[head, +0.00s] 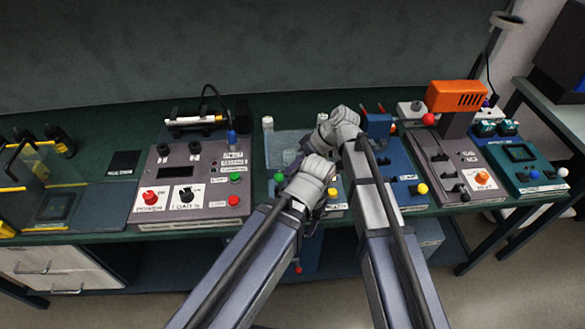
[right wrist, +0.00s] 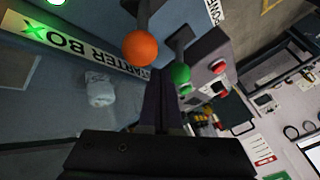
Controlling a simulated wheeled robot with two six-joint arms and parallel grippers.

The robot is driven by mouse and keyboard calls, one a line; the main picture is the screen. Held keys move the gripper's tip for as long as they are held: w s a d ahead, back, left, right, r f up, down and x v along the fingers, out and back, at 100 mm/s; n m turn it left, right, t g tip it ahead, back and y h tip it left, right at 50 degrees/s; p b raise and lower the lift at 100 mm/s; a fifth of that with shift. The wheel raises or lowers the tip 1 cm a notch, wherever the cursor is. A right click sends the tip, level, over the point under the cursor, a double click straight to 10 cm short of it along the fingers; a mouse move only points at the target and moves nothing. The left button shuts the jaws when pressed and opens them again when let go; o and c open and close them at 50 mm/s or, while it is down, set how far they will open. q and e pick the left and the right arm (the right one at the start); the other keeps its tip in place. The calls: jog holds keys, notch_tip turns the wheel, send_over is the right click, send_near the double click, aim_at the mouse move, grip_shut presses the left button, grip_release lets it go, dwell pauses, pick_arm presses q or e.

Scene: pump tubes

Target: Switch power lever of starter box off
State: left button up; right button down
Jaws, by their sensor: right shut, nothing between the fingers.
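The starter box (right wrist: 60,75) fills the left of the right wrist view, with its STARTER BOX label upside down. An orange ball-ended lever (right wrist: 140,48) and a green ball-ended lever (right wrist: 180,73) stand out from it. A partly cut-off label beginning with "POW" (right wrist: 213,10) shows near the green one; I cannot tell which lever is the power lever. My right gripper (right wrist: 160,75) is shut and empty, its tips close to both balls; contact is unclear. In the head view my forearms hide much of the bench centre. My left gripper's fingers are hidden behind its wrist.
A grey panel with POWER and LOAD knobs (head: 170,172) stands left of my arms. A blue panel with a yellow knob (head: 408,172) and a grey unit with an orange housing (head: 456,95) stand on the right. A tool cart (right wrist: 280,120) shows in the right wrist view.

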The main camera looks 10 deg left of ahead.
jog(key=shift+s, duration=0.1)
jog(key=shift+s+d+r+t, duration=0.1)
jog(key=shift+s+t, duration=0.05)
jog(key=shift+t, duration=0.15)
